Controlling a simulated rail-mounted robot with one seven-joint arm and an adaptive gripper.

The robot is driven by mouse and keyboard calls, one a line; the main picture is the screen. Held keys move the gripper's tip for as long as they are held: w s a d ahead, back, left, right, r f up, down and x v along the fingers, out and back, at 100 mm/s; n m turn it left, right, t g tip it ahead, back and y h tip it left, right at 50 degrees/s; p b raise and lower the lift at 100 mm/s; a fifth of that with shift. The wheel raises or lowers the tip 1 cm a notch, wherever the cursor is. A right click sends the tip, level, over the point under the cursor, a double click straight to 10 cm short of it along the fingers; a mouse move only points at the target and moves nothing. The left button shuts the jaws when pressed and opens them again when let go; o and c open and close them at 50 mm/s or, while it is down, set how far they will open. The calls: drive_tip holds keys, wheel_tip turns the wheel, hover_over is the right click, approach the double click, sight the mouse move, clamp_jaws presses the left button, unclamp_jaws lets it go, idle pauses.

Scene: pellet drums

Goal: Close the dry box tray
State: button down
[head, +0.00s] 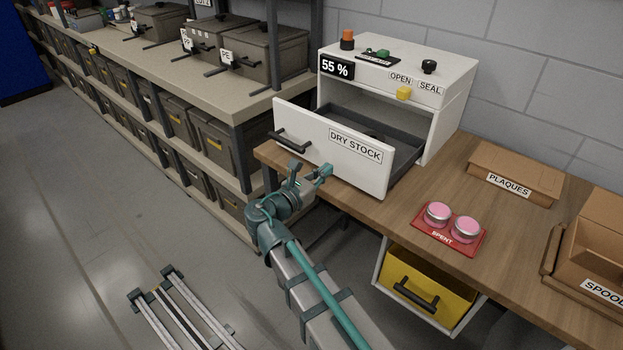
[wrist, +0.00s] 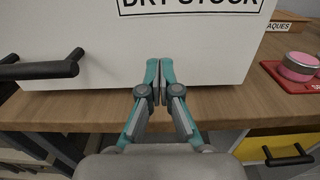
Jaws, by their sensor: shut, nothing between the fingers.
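The dry box (head: 455,75) is a white cabinet at the back of the wooden bench, with a "55 %" display and "OPEN" and "SEAL" labels. Its tray (head: 400,137) is pulled out, with a white front panel (head: 358,168) marked "DRY STOCK" and a black handle (head: 291,140) on its left. The panel fills the upper wrist view (wrist: 165,50), with the handle (wrist: 42,68) at the left. My gripper (head: 327,170) is in front of the panel's lower part, right of the handle. In the wrist view its teal fingers (wrist: 160,72) are together and empty; I cannot tell whether they touch the panel.
A red "SPENT" tray (head: 475,246) with two pink-topped tins sits on the bench (head: 425,190) to the right. A "PLAQUES" box (head: 515,172) and a "SPOOL" box (head: 603,250) are beyond. A yellow drawer (head: 428,290) hangs below. Shelves with grey bins (head: 230,135) stand left.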

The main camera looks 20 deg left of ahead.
sight(341, 159)
drive_tip(key=shift+p+x, duration=0.4)
drive_tip(key=shift+x, duration=1.95)
drive_tip(key=shift+w, duration=0.1)
